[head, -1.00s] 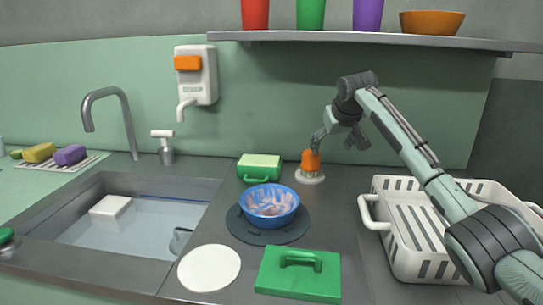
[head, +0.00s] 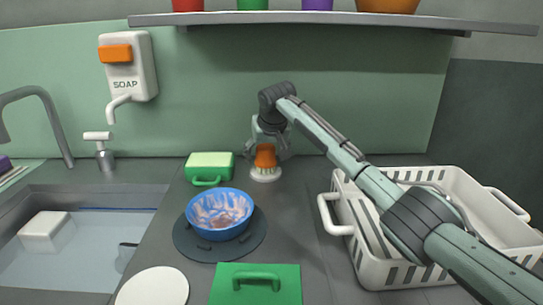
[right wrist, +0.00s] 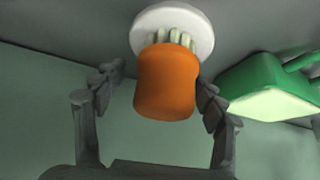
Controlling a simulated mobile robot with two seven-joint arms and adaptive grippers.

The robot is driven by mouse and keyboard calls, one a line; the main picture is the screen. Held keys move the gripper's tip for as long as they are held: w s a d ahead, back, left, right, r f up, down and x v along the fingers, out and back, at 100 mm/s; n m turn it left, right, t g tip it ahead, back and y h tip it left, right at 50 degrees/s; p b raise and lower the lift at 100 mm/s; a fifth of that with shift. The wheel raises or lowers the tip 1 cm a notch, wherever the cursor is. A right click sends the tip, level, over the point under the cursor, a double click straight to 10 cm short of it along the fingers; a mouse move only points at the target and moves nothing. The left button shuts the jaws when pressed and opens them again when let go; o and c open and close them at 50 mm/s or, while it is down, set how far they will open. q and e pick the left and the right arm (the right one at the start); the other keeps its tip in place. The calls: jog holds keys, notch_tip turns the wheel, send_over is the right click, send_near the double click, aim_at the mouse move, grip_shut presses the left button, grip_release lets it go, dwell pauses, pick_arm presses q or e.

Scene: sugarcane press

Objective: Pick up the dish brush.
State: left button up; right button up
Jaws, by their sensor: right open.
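The dish brush has an orange knob handle (head: 265,156) over a round white dish (head: 265,175) on the dark counter near the back wall. The right wrist view shows the orange handle (right wrist: 167,82) with pale bristles (right wrist: 172,39) against the white dish (right wrist: 198,27). My right gripper (head: 267,150) is open, its fingers on either side of the orange handle. In the right wrist view the gripper (right wrist: 160,86) has a clear gap on the left; the right finger is close to the handle, and I cannot tell whether it touches. My left gripper is not in view.
A green box-like item with a pale top (head: 210,160) stands just left of the brush. A blue bowl (head: 219,226) on a dark mat (head: 185,240) is in front. A white rack (head: 390,272) stands right, under my arm. The sink (head: 75,195) is left; a shelf (head: 330,17) hangs above.

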jog(key=shift+w+a+f, duration=0.15)
jog(key=shift+w+f, duration=0.1)
jog(key=shift+f, duration=0.1)
jog(key=shift+s+r, duration=0.1)
jog(key=shift+r, duration=0.1)
jog(key=shift+c, duration=1.1)
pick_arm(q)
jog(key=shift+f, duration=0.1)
pick_arm(e)
jog(key=c, duration=1)
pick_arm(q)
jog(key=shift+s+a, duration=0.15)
pick_arm(e)
jog(key=shift+r, duration=0.2)
jog(key=shift+c, duration=0.2)
